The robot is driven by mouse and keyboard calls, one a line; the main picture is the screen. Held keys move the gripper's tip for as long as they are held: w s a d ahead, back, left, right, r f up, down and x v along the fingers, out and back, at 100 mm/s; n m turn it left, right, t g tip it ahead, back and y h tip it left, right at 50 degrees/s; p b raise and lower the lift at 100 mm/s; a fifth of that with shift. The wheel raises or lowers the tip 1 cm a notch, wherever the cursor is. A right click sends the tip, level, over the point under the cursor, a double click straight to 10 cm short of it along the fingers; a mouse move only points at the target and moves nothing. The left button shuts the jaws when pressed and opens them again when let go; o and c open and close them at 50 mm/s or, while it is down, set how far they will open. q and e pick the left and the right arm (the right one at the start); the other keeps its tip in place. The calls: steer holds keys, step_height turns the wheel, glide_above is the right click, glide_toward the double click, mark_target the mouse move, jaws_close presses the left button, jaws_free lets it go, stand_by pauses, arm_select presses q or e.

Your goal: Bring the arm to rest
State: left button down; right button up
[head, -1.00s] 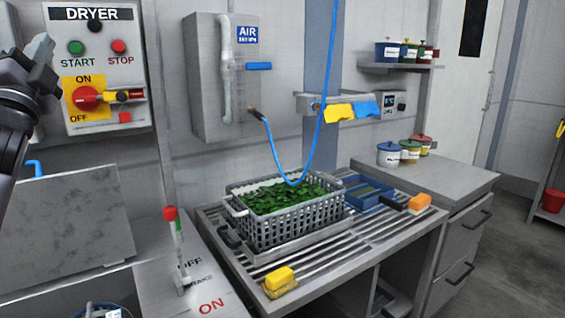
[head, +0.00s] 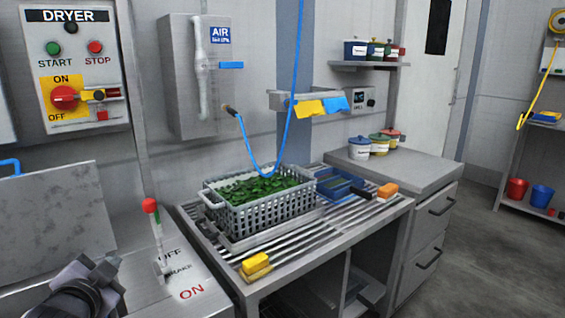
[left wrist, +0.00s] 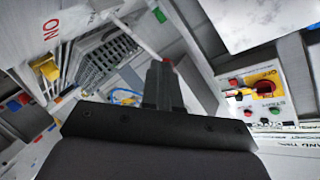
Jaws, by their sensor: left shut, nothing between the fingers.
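My left gripper (head: 100,277) is at the lower left of the head view, beside the brake lever panel (head: 178,300). In the left wrist view its dark fingers (left wrist: 165,82) are together with nothing between them. My right gripper is in neither view.
The dryer panel (head: 77,72) hangs at upper left. The floor at right is clear.

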arm_select(q)
steer(key=s+d+f+n+g+h, duration=0.15)
steer(key=s+d+f+g, duration=0.25)
steer(key=s+f, duration=0.4)
steer(key=s+d+f+n+g+h, duration=0.1)
steer(key=s+d+f+n+g, duration=0.3)
steer(key=s, duration=0.7)
steer(key=s+d+f+g+h, duration=0.1)
steer(key=s+d+f+g, duration=0.2)
steer(key=s+f, duration=0.55)
steer(key=w+d+f+t+h+p, duration=0.2)
steer(key=w+d+f+t+p, duration=0.1)
steer(key=w+f+t, duration=0.2)
steer(key=shift+w+f+m+t, duration=0.15)
steer(key=shift+f+m+t, duration=0.2)
steer(key=shift+t, duration=0.45)
